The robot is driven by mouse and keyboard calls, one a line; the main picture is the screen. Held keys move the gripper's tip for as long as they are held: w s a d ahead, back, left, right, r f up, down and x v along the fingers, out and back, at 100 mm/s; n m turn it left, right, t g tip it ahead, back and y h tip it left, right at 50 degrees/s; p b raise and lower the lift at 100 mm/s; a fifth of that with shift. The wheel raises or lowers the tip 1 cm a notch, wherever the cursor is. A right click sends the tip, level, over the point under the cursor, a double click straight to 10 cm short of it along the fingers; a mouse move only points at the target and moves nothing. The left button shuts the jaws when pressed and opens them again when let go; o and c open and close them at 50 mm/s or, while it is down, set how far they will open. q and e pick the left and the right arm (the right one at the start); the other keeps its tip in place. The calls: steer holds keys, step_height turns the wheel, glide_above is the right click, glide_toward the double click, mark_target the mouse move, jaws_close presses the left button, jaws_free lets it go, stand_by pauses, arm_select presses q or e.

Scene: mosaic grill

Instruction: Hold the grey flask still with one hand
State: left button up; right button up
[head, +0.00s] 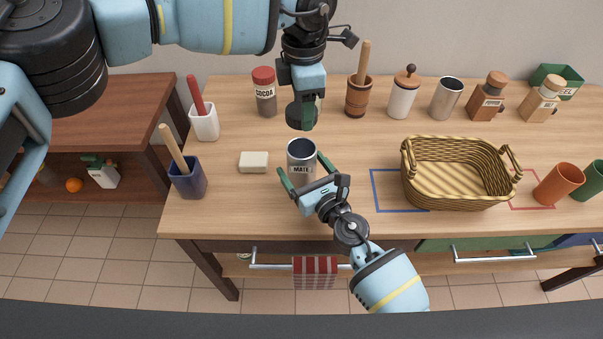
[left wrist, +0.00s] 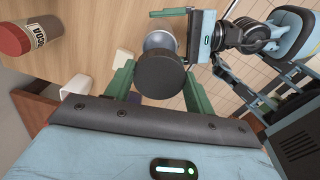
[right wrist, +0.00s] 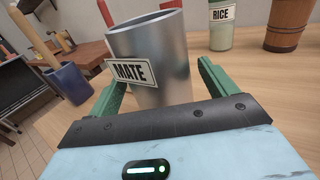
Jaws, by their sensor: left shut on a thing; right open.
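The grey flask (head: 301,151), labelled MATE, stands upright on the table with its mouth uncovered. It also shows in the right wrist view (right wrist: 160,60). My right gripper (head: 308,172) is open, its green fingers on either side of the flask's body; I cannot tell if either touches. My left gripper (head: 303,118) is shut on a dark round lid (left wrist: 162,75) and holds it above and behind the flask in the head view. In the left wrist view the lid hides part of the flask (left wrist: 160,41).
A white block (head: 254,162) and a blue holder (head: 189,181) stand left of the flask. A wicker basket (head: 457,198) is to the right. A cocoa jar (head: 265,97), a rice jar (right wrist: 222,28) and a wooden mortar (head: 357,98) stand behind.

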steer(key=c, duration=1.4)
arm_select(q)
steer(key=shift+f, duration=2.5)
arm_select(e)
steer(key=shift+c, duration=0.2)
arm_select(q)
steer(key=shift+f, duration=0.9)
steer(key=shift+f, duration=0.55)
